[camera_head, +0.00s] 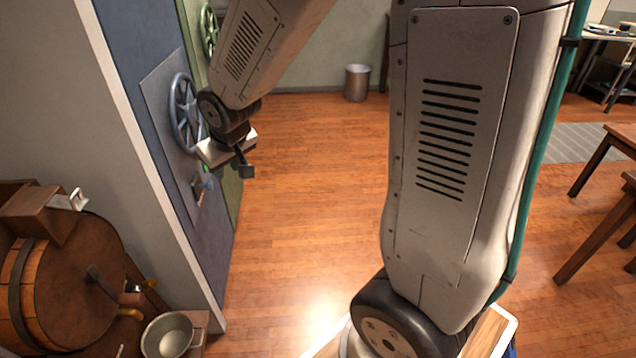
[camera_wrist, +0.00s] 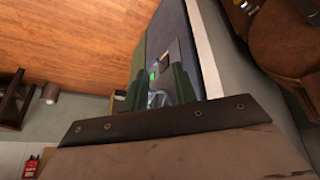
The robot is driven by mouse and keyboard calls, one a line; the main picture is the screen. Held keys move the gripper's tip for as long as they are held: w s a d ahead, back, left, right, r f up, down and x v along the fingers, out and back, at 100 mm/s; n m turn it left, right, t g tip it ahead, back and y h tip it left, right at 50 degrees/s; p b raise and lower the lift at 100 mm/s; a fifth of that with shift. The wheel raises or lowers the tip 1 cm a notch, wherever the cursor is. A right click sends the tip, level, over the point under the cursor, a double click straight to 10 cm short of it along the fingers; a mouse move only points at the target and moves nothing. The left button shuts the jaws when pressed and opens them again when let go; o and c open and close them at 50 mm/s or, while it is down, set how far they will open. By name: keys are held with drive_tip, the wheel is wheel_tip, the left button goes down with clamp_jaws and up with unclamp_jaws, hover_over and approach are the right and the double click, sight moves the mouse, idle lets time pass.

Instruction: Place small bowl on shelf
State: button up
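A small pale metal bowl-like vessel (camera_head: 172,337) stands at the lower left in the head view, beside a wooden barrel. It may be the small bowl, but I cannot be sure. My gripper (camera_head: 240,163) hangs in front of the wall panel, well above and away from the vessel. In the wrist view the two dark fingers of my gripper (camera_wrist: 157,85) stand apart, with the wall fitting visible between them and nothing seen held. I cannot pick out the shelf in either view.
A wooden barrel (camera_head: 75,290) is at the lower left. The blue wall (camera_head: 150,90) carries a handwheel (camera_head: 186,110) close to my gripper. A metal bin (camera_head: 357,83) stands at the back. Wooden tables (camera_head: 600,225) are at right. The floor between is open.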

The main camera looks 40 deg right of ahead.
drive_tip(key=s+r+g, duration=0.1)
drive_tip(key=s+r, duration=0.3)
drive_tip(key=s, duration=0.5)
drive_tip(key=s+r+g, duration=0.1)
drive_tip(key=s+r, duration=0.2)
drive_tip(key=s, duration=0.7)
drive_tip(key=s+d+r+m+g, duration=0.1)
drive_tip(key=s+r, duration=0.3)
drive_tip(key=s, duration=0.5)
drive_tip(key=shift+s+r+g, duration=0.25)
drive_tip(key=shift+r+g, duration=0.05)
drive_tip(key=shift+g, duration=0.3)
